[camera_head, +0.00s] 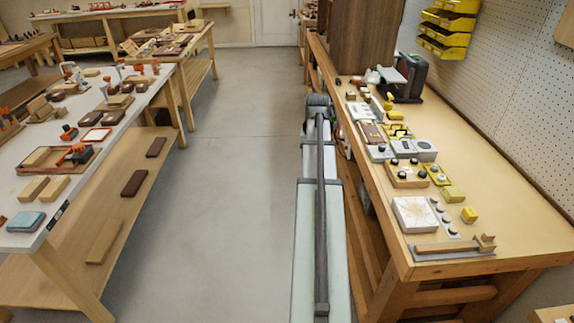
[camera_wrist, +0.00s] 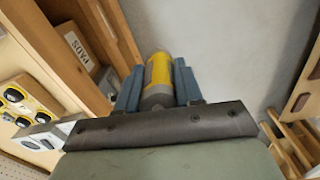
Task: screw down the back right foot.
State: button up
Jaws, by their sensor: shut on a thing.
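My gripper (camera_wrist: 157,70) has its two blue-grey fingers shut on a yellow and grey cylindrical thing (camera_wrist: 159,72) in the wrist view. The floor lies behind it, and it is apart from the bench top. In the head view I cannot make out the fingers or the held thing. A wooden block with several black round knobs (camera_head: 407,177) sits on the right bench; I cannot tell whether the knobs are feet. A grey strip with black round pieces (camera_head: 444,217) lies nearer. I cannot identify the back right foot for certain.
The right bench (camera_head: 505,180) has free room along its right side. A white box (camera_head: 413,213) and a grey tray (camera_head: 450,248) lie near its front. A tall brown cabinet (camera_head: 362,38) stands at the back. In the wrist view, a box marked PADS (camera_wrist: 75,44) sits left.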

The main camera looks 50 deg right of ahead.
jog(key=s+d+r+m, duration=0.3)
jog(key=s+d, duration=0.9)
jog(key=s, duration=0.2)
jog(key=s+d+r+m, duration=0.3)
jog(key=s+d, duration=0.9)
jog(key=s, duration=0.3)
jog(key=shift+s+d+r, duration=0.15)
jog(key=shift+d, duration=0.25)
jog(key=shift+m, duration=0.4)
jog(key=d, duration=0.1)
jog(key=d+r, duration=0.1)
jog(key=d, duration=0.2)
jog(key=shift+r, duration=0.35)
jog(key=shift+w+d+r, duration=0.1)
jog(key=shift+w+d, duration=0.1)
jog(key=shift+d, duration=0.1)
jog(key=shift+m, duration=0.5)
jog(key=shift+a+f, duration=0.15)
jog(key=shift+f, duration=1.15)
jog(key=shift+a+f, duration=0.15)
jog(key=shift+f, duration=1.1)
jog(key=shift+f, duration=0.65)
jog(key=shift+r, duration=0.1)
